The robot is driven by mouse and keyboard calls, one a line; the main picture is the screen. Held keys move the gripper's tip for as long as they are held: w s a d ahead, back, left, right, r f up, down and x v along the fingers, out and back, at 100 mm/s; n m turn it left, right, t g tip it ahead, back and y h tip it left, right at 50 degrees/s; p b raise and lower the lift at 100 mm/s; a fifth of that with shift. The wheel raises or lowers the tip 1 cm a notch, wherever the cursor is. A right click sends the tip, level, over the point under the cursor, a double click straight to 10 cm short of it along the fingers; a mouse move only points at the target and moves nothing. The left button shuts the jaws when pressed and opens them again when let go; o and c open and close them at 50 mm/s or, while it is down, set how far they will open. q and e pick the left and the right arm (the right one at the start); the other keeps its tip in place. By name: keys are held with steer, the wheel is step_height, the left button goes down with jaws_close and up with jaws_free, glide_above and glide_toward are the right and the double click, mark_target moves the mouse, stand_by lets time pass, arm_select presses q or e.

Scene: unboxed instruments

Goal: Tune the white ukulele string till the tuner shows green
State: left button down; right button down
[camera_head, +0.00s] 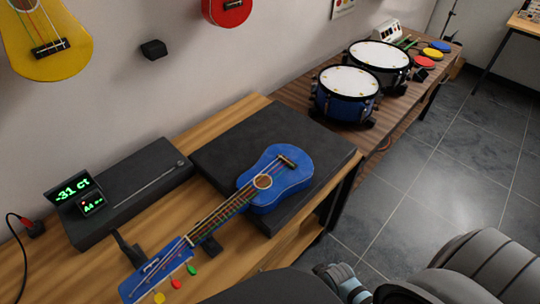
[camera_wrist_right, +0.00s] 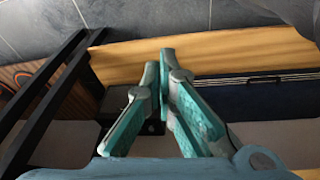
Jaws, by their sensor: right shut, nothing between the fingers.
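The blue ukulele (camera_head: 290,187) lies in the head view with its body on a black mat (camera_head: 228,150) and its neck pointing to the lower left. Its headstock (camera_head: 150,272) has a green peg (camera_head: 192,270), a red peg (camera_head: 176,284) and a yellow peg (camera_head: 159,298). I cannot pick out the white string for certain. The tuner (camera_head: 75,193) shows "-31 ct" in green text and "A4" on a small screen with a red dot. My right gripper (camera_wrist_right: 166,66) is shut and empty, apart from the ukulele; part of it shows at the head view's bottom edge. My left gripper is out of view.
A long black case (camera_head: 140,185) lies behind the ukulele on the wooden table. Drums (camera_head: 347,92) stand on a farther table. A yellow ukulele (camera_head: 45,45) and a red one hang on the wall. Open tiled floor (camera_head: 430,185) lies to the right.

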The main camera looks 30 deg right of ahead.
steer(key=w+a+r+n+t+y+p, duration=0.15)
steer(key=w+r, duration=0.25)
steer(key=r, duration=0.5)
steer(key=w+a+r+n+p, duration=0.15)
steer(key=w+r, duration=0.25)
steer(key=r, duration=0.6)
steer(key=w+a+r+n+t+y+p, duration=0.1)
steer(key=w+r+n+p, duration=0.15)
steer(key=w+r, duration=0.45)
step_height(320, 180, up, 15)
steer(key=n+t+y, duration=0.2)
steer(key=n+y, duration=0.1)
steer(key=n, duration=0.5)
glide_above(270, 164)
steer(key=shift+s+a+r, duration=0.3)
steer(key=shift+f, duration=0.1)
step_height(270, 164, down, 8)
steer(key=b, duration=0.7)
steer(key=shift+f+b, duration=0.2)
steer(key=shift+b, duration=0.2)
steer(key=shift+f, duration=0.2)
steer(key=shift+f, duration=0.45)
